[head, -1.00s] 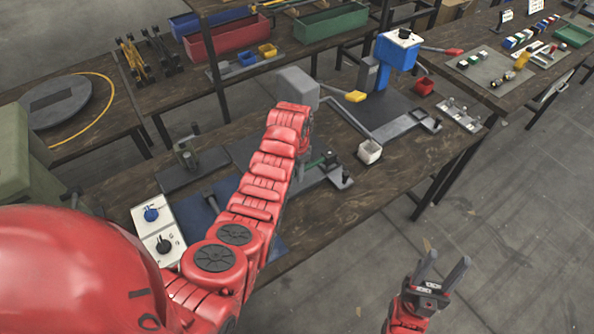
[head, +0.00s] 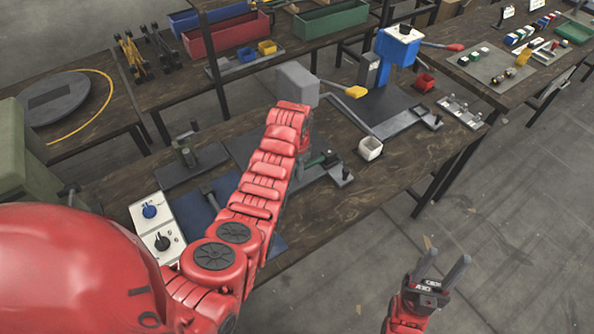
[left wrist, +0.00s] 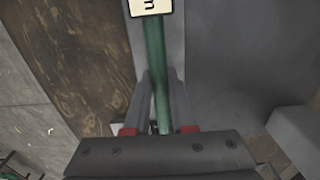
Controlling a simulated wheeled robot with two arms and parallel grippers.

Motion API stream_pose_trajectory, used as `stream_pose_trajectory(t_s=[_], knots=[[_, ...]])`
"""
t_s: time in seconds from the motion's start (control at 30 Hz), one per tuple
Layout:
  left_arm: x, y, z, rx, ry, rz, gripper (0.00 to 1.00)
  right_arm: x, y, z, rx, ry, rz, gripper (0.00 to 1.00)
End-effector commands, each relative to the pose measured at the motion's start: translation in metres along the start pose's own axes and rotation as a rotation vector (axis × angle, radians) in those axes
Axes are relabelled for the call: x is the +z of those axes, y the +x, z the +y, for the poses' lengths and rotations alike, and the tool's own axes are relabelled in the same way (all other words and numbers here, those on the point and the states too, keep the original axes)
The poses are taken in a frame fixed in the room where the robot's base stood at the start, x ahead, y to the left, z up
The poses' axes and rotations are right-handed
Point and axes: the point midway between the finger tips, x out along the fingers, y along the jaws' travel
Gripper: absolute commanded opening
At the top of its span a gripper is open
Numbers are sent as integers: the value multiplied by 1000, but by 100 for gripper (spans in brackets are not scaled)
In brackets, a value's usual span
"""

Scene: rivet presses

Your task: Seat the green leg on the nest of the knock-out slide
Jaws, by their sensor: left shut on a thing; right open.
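My left gripper is shut on the green leg (left wrist: 156,52), as the left wrist view shows, with its fingers (left wrist: 160,85) on either side of the bar. A pale tag (left wrist: 151,6) with a dark mark sits at the top of that view, over the bar's far end. In the head view my left arm hides most of the gripper; a green piece (head: 322,160) shows just right of it, beside a grey metal slide part (head: 341,177) with a dark knob. The nest itself cannot be made out, nor whether the leg touches it. My right gripper (head: 441,268) is open and empty over the floor.
A grey press head (head: 297,84) stands behind my left arm. A blue press (head: 398,55) with a red-knobbed lever is to the right. A control box (head: 152,215) is at the left.

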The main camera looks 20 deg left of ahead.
Motion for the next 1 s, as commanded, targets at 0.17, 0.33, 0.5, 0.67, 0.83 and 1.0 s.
stream_pose_trajectory(t_s=[0.17,0.33,0.5,0.67,0.83,1.0], knots=[[0,3,0,0,0,0,0,0,-3,0,0,0,0,50],[0,3,0,0,0,0,0,0,-2,0,0,0,0,50],[0,3,0,0,0,0,46,0,-2,0,0,0,0,50],[0,3,0,0,0,0,58,0,-2,0,0,0,0,50],[0,3,0,0,0,0,58,0,-2,0,0,0,0,50],[0,-4,0,0,-1,0,58,1,-6,0,0,0,0,50]])
